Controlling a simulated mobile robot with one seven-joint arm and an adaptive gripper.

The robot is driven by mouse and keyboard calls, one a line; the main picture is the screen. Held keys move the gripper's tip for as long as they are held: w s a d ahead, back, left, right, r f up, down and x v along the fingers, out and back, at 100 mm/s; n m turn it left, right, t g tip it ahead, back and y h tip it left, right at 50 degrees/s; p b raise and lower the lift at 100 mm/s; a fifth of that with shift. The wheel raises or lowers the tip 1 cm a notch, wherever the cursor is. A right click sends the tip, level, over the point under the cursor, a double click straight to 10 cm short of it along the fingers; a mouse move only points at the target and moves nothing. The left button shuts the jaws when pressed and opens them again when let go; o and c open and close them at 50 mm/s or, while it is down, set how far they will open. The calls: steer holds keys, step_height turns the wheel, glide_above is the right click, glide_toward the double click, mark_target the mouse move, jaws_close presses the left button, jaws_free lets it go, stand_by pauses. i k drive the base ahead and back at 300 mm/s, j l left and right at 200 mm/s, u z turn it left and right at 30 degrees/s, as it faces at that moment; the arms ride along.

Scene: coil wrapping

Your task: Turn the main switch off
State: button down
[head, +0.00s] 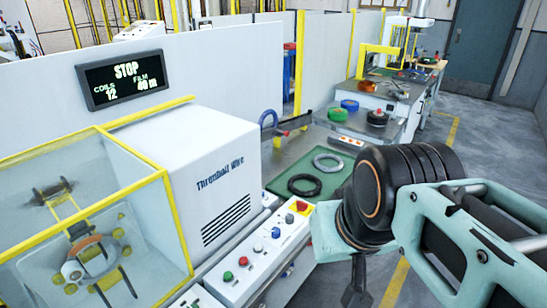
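A red switch on a yellow plate (301,206) sits at the far end of the white control panel (262,262), and I take it to be the main switch. Its exact handle angle is too small to read. My gripper (356,290) hangs at the lower middle, to the right of and nearer than the panel, apart from the switch. Only dark finger parts show below my wrist, so its opening is unclear. A black display (124,79) reads STOP, coils 12, film 40 m.
The panel also carries a green button (228,276), a red button (243,261), and blue and black knobs. A white machine housing (190,170) and a yellow-framed guard (90,220) stand left. A green mat (300,165) with two coils lies behind. Floor at right is clear.

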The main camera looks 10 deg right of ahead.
mark_target(302, 206)
steer(key=z, duration=0.2)
steer(key=i+j+z, duration=0.35)
steer(key=i+z, duration=0.15)
steer(key=i+l, duration=0.1)
steer(key=l, duration=0.15)
steer(key=i+l+z, duration=0.15)
steer(key=j+u, duration=0.1)
steer(key=j, duration=0.35)
steer(key=k, duration=0.05)
